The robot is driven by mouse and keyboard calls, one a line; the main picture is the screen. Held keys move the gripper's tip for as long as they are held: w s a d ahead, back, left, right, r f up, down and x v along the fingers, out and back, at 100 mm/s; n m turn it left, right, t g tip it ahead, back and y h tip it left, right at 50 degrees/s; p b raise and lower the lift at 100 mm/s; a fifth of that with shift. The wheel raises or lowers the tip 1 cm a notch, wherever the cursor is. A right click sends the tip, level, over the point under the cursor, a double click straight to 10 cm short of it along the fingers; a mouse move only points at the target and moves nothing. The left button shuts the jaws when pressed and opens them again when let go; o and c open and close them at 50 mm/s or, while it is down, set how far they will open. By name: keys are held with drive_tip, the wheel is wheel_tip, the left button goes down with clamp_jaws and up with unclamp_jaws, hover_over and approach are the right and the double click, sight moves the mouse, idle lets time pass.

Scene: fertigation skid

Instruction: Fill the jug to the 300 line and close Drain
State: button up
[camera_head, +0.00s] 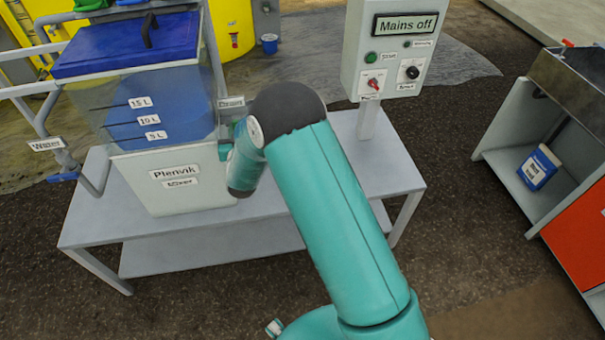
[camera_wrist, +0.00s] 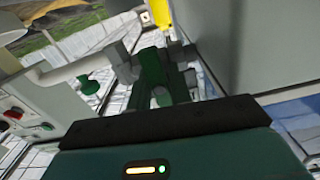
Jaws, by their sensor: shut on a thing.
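The Drain label (camera_head: 231,101) is on the right side of the mixer tank (camera_head: 172,182), partly behind my arm. In the wrist view, my gripper (camera_wrist: 160,78) is shut on a green handle (camera_wrist: 152,68), apparently the Drain valve's. A grey pipe (camera_wrist: 75,70) runs left from there, with a small green knob (camera_wrist: 90,86) below it. In the head view, my wrist hides the gripper at the tank's right side. I cannot make out the jug or its 300 line. The tank holds blue liquid, its level near the upper marks.
The tank stands on a grey table (camera_head: 95,225) with a Mains off panel (camera_head: 390,50) at its back right. The Water valve (camera_head: 65,176) has a blue handle at left. An open cabinet (camera_head: 510,125) is at right.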

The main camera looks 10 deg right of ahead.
drive_tip(key=o, duration=0.9)
drive_tip(key=shift+o, duration=0.2)
drive_tip(key=shift+s, duration=0.1)
drive_tip(key=s, duration=0.7)
drive_tip(key=shift+w, duration=0.1)
